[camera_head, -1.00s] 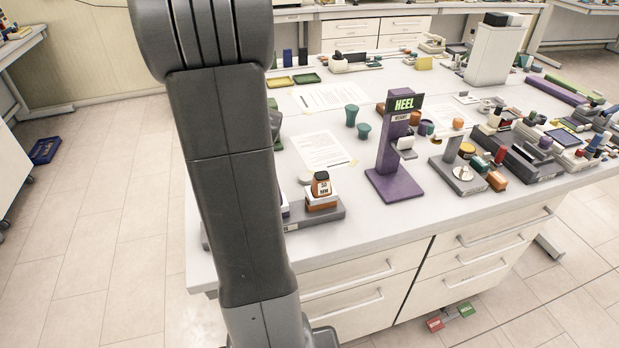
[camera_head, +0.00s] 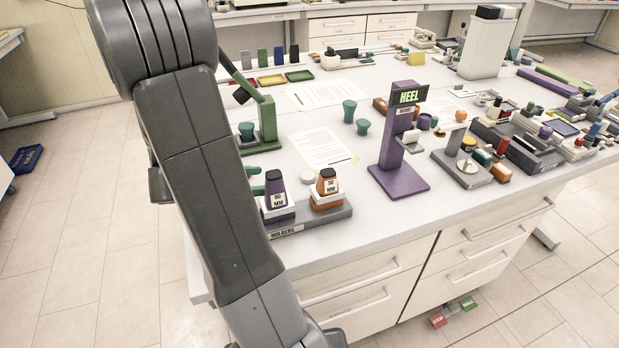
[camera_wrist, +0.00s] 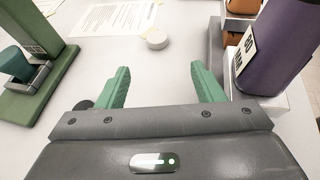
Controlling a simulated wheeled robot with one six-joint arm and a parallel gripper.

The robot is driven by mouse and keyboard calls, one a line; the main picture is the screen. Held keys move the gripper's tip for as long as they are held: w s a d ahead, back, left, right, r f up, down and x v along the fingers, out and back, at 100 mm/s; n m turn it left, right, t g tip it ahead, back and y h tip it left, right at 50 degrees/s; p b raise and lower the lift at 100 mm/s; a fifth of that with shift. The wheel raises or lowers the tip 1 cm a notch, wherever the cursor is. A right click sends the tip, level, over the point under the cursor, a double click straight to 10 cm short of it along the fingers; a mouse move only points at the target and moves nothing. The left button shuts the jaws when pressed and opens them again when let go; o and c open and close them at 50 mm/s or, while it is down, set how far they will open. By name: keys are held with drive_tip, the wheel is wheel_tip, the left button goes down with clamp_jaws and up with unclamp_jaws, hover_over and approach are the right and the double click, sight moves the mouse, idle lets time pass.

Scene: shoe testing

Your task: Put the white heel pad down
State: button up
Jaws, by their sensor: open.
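A small white round pad (camera_wrist: 156,39), which looks like the heel pad, lies flat on the white table, just beyond my fingertips in the wrist view. In the head view the pad (camera_head: 307,171) sits behind the holders base. My gripper (camera_wrist: 160,72) has green fingers, spread open with only bare tabletop between them. The pad is apart from both fingers. In the head view my arm hides most of the gripper, and a bit of green finger (camera_head: 251,188) shows beside it.
A holders base (camera_head: 335,215) carries a purple "80 MM" piece (camera_head: 276,190) and an orange "50 MM" piece (camera_head: 327,186), close on the gripper's right. A green stand (camera_head: 268,120) is on the left. A purple HEEL stand (camera_head: 392,160) stands farther right. Papers lie behind.

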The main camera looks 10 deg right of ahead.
drive_tip(key=p, duration=0.1)
approach(307, 176)
drive_tip(key=shift+s+x, duration=0.25)
drive_tip(key=shift+x, duration=0.95)
drive_tip(key=shift+w+p+x, duration=0.15)
drive_tip(key=shift+p+x, duration=0.4)
drive_tip(key=shift+x, duration=0.9)
drive_tip(key=shift+w+p+x, duration=0.15)
drive_tip(key=shift+p+x, duration=0.4)
drive_tip(key=shift+x, duration=0.85)
drive_tip(key=shift+a, duration=0.2)
drive_tip(key=shift+c, duration=0.4)
drive_tip(key=c, duration=1)
drive_tip(key=shift+r, duration=0.1)
drive_tip(key=shift+c, duration=0.2)
